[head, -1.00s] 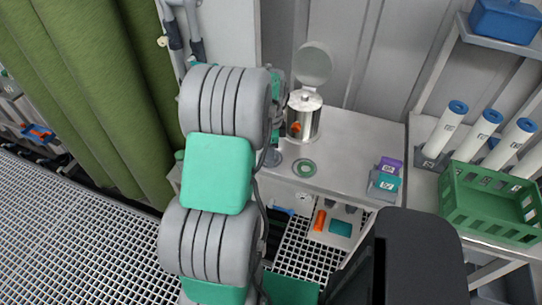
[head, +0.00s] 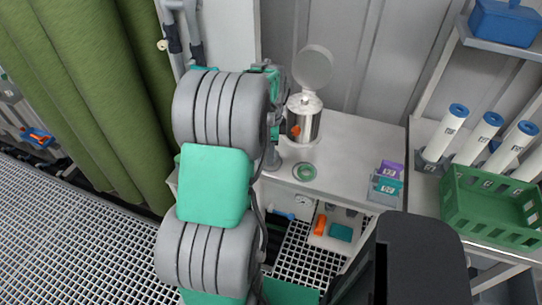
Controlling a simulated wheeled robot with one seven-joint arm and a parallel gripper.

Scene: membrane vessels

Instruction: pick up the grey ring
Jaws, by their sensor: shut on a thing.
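No grey ring can be made out clearly in the head view. A small round grey piece (head: 271,160) shows beside my arm, partly hidden, and I cannot tell what it is. A green ring (head: 305,172) with a paler centre lies flat on the grey bench top. A shiny metal vessel (head: 304,118) stands behind it, its round lid (head: 313,67) raised, with an orange spot low on its left side. My arm's large grey and green links cover the area left of the vessel. My gripper's fingers are hidden behind them, so what they hold cannot be seen.
Purple and teal small boxes (head: 387,180) stand at the bench's right front. Several blue-capped white tubes (head: 444,132) and a green crate (head: 490,210) are on the right bench. Green curtains (head: 85,90) hang at the left. The bench middle (head: 350,150) is clear.

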